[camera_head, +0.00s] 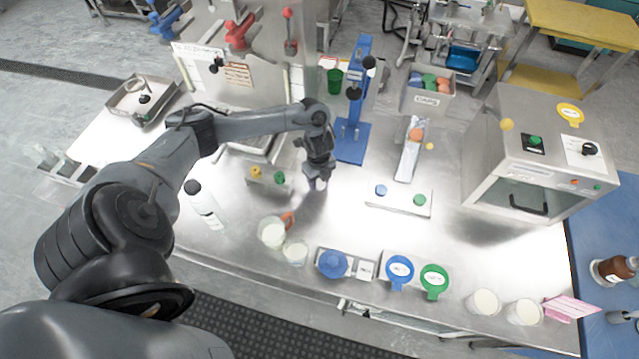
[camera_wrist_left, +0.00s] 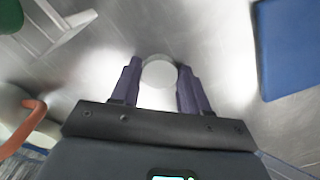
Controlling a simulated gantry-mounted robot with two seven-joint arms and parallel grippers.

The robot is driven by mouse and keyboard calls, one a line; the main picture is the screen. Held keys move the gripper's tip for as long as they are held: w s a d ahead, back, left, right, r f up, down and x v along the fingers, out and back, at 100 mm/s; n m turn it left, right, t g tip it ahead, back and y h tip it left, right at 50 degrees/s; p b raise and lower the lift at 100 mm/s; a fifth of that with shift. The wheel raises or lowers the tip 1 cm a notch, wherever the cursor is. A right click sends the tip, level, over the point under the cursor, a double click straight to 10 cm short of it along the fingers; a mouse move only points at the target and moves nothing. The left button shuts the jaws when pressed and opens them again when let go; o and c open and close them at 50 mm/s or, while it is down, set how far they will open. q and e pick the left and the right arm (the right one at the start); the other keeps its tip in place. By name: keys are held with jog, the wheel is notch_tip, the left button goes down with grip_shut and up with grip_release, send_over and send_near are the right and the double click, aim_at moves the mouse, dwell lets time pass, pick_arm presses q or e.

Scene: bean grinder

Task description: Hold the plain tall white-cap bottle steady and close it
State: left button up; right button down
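My left gripper (camera_head: 318,182) hangs over the middle of the steel table, clear of the blue stand. In the left wrist view its two dark fingers (camera_wrist_left: 158,85) stand on either side of a pale round white cap (camera_wrist_left: 158,72) and appear closed on it. A tall pale bottle (camera_head: 207,208) with a dark top stands on the table at the left, apart from the gripper. Whether it is the plain tall bottle is not clear. My right gripper is out of view.
White-filled cups (camera_head: 271,232) stand at the front, one near an orange handle. A blue stand (camera_head: 352,135) rises behind the gripper. A two-button panel (camera_head: 399,197) lies to its right, and a steel oven (camera_head: 530,170) stands farther right.

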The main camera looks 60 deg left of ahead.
aim_at(319, 182)
pick_arm(q)
jog(key=c, duration=0.5)
jog(key=shift+r, duration=0.15)
jog(key=shift+c, duration=0.2)
jog(key=shift+r, duration=0.6)
notch_tip(319, 182, up, 2)
jog(key=shift+r+p, duration=0.25)
jog(key=shift+p, duration=0.05)
jog(key=s+d+r+p, duration=0.4)
jog(key=d+r, duration=0.3)
jog(key=d, duration=0.3)
jog(key=shift+s+d, duration=0.2)
jog(key=shift+s, duration=0.55)
